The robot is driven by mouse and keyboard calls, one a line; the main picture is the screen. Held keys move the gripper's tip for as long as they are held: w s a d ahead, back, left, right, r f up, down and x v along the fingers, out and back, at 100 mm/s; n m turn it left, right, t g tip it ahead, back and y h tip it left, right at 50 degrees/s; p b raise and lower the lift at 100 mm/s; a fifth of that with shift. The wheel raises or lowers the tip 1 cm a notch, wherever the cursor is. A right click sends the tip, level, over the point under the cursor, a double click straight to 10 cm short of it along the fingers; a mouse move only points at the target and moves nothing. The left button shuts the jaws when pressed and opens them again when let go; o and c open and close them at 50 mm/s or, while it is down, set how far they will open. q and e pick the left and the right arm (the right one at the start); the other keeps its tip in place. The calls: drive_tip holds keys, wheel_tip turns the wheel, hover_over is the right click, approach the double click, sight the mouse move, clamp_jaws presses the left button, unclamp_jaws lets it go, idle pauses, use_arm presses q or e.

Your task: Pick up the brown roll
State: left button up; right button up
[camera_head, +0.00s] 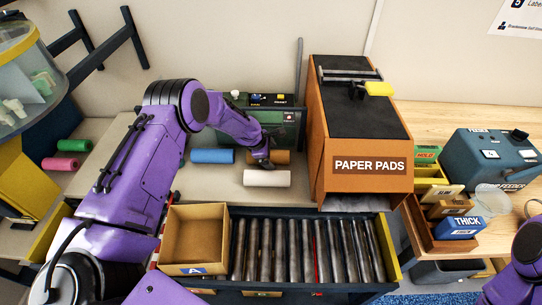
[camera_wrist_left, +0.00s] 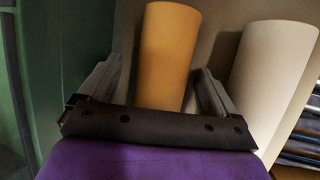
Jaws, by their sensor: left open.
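The brown roll (camera_head: 283,157) lies on the bench behind the white roll (camera_head: 267,178), partly hidden by my left gripper (camera_head: 263,163). In the left wrist view the brown roll (camera_wrist_left: 168,55) stands between the two fingers of my left gripper (camera_wrist_left: 160,75), which is open. Gaps show on both sides of the roll, and its near end is hidden behind the gripper body. The white roll (camera_wrist_left: 270,75) is just outside the right finger. My right gripper is out of view.
A blue roll (camera_head: 212,156) lies to the left of the gripper. A green roll (camera_head: 75,146) and a pink roll (camera_head: 60,164) lie farther left. The paper pads box (camera_head: 370,165) stands close on the right. An open carton (camera_head: 195,235) sits on the roller conveyor (camera_head: 300,250) in front.

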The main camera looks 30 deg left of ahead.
use_arm(q)
drive_tip(key=shift+s+r, duration=0.15)
drive_tip(key=shift+a, duration=0.1)
drive_tip(key=shift+c, duration=1.3)
drive_tip(key=shift+a, duration=0.1)
drive_tip(key=c, duration=1)
